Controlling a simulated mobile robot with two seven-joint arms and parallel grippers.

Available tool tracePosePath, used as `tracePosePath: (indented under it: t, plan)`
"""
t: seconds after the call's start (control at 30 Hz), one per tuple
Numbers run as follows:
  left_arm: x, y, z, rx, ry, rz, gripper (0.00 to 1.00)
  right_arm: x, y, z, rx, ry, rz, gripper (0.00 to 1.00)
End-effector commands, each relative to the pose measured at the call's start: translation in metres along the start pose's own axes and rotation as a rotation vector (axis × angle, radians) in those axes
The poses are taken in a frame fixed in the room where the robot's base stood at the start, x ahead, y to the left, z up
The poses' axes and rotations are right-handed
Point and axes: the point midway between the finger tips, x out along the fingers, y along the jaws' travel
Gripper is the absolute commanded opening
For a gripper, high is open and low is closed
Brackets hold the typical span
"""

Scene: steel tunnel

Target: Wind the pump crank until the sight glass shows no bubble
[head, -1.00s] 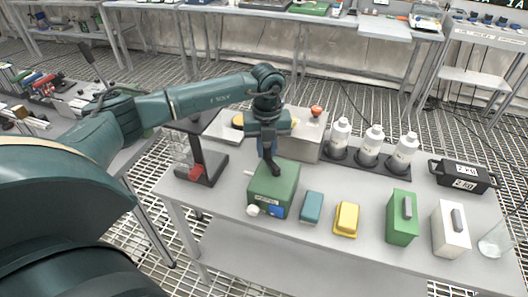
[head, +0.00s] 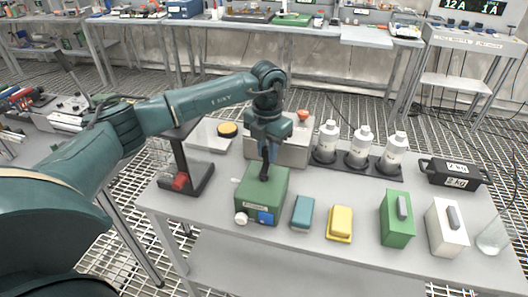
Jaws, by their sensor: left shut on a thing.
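The pump is a green box (head: 257,199) at the front left of the grey table. A blue window (head: 265,216) on its front face looks like the sight glass; whether it holds a bubble is too small to tell. A white round knob (head: 241,218) sits at its lower left front, and a short pale stub sticks out at its left side. My left gripper (head: 264,176) points down onto the top of the box, shut on the crank, which the dark fingers mostly hide. My right gripper is not in view.
A black stand with a red part (head: 180,181) is close left of the pump. Right of it are a teal block (head: 302,212), a yellow block (head: 340,222), and green and white boxes. A grey box (head: 291,150) and white bottles (head: 361,146) stand behind.

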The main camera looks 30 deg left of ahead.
Motion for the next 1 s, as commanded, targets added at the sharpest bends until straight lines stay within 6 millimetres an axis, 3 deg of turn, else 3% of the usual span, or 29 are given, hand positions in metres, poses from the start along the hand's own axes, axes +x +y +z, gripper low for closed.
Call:
tracePosePath:
  t: [0.7,0.73,1.0]
  plan:
    - [-0.0013,-0.0034,0.0022,0.08,-0.003,-0.001,0.0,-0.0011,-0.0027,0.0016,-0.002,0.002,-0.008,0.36]
    - [-0.0013,-0.0034,0.0022,0.08,-0.003,-0.001,0.2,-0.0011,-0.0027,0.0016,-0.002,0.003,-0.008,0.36]
    - [-0.0007,-0.0033,0.0018,0.08,-0.002,-0.001,0.41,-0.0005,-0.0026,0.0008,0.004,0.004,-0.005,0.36]
